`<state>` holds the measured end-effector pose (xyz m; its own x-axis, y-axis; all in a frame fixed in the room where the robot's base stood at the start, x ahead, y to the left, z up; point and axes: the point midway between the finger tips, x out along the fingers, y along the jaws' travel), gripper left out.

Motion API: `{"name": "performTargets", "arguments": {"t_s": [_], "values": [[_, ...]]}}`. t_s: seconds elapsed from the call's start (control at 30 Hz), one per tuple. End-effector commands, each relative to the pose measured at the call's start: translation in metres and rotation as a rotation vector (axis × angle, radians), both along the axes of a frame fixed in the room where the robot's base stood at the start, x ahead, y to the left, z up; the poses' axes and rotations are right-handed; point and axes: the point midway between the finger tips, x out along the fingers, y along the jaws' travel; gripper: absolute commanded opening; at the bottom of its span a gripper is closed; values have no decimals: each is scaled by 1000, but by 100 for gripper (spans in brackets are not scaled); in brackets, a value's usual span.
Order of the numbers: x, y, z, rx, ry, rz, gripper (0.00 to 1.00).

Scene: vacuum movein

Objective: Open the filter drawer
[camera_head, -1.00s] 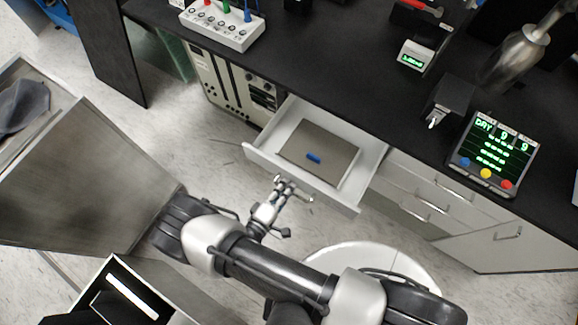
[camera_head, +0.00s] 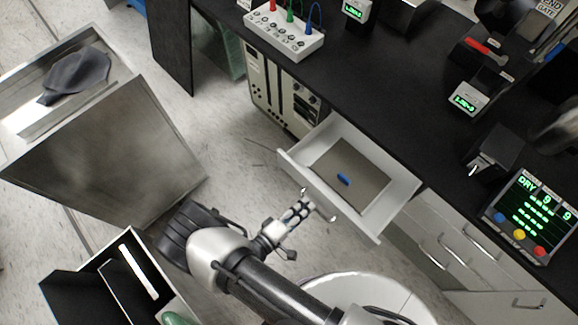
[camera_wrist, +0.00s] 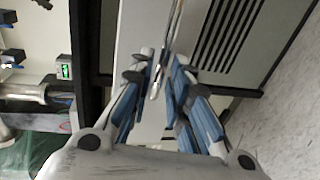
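The white drawer (camera_head: 398,190) in the bench stands pulled out. A flat grey-brown panel (camera_head: 368,180) with a small blue piece (camera_head: 344,179) lies inside it. My gripper (camera_head: 306,200) is at the outer face of the drawer front. The exact contact is partly hidden by the fingertips.
A metal bin (camera_head: 110,150) with dark cloth stands left, and an open black box (camera_head: 95,285) is below it. A vented instrument (camera_head: 270,90) sits beside the drawer. The black bench top (camera_head: 380,110) carries devices. A round white object (camera_head: 365,290) is beneath my arm.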

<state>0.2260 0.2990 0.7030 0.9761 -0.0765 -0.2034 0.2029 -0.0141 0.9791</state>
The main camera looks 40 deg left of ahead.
Motion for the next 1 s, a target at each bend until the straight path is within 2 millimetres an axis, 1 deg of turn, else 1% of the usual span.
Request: {"name": "performTargets", "arguments": {"t_s": [0.03,0.2,0.3,0.4,0.6,1.0], "values": [[-13,3,3,3,1,8,17],[-49,6,10,3,2,7,17],[-65,6,14,2,2,5,17],[-76,7,16,2,1,3,17],[-84,7,18,0,1,0,17],[-84,7,18,0,1,0,17]]}}
